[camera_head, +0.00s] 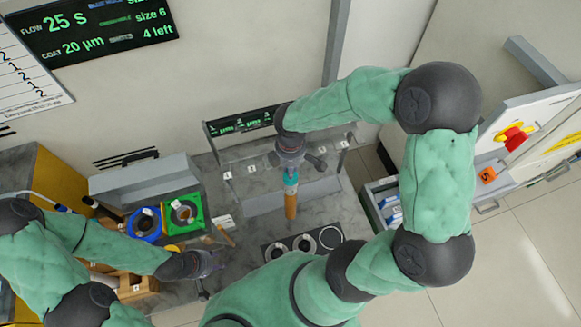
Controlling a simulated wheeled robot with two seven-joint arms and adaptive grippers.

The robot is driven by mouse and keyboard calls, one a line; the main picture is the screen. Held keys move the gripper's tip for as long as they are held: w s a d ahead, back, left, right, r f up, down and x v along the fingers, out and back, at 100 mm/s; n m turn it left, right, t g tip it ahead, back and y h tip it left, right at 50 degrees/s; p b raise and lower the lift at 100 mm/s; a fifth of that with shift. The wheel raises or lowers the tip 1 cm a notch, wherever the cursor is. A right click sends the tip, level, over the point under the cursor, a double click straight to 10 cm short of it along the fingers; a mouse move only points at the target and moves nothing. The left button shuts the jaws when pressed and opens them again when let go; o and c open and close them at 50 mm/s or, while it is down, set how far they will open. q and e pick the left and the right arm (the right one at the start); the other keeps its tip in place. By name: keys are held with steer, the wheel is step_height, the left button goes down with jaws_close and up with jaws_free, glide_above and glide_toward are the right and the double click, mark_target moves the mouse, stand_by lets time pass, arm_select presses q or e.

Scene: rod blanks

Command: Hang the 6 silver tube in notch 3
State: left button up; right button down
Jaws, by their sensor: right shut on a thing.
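My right gripper (291,168) is shut on an upper part of a rod (290,205) with a teal section and a copper-brown lower end. The rod hangs down in front of the grey rack (262,203). Small white number tags (227,175) run along the rack; my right gripper covers part of this row, and the digits are too small to read. Whether the rod touches a notch cannot be told. I cannot make out a clearly silver tube. My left gripper (210,264) is low on the left over the worktop; its fingers are too small to judge.
A blue ring (145,224) and a green square holder (183,212) stand left of the rack. A dark plate with round holes (303,244) lies in front. An open drawer (381,205) is at the right. A dark display (240,122) stands behind the rack.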

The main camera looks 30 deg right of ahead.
steer(key=shift+w+d, duration=0.25)
steer(key=shift+w, duration=0.8)
stand_by(0.5)
steer(key=w+d+p, duration=0.1)
steer(key=w, duration=0.5)
steer(key=shift+w+d, duration=0.35)
steer(key=shift+w, duration=0.05)
stand_by(1.1)
steer(key=shift+f, duration=0.4)
stand_by(1.8)
steer(key=c, duration=1.1)
jaws_free()
steer(key=shift+r, duration=0.1)
step_height(320, 180, up, 12)
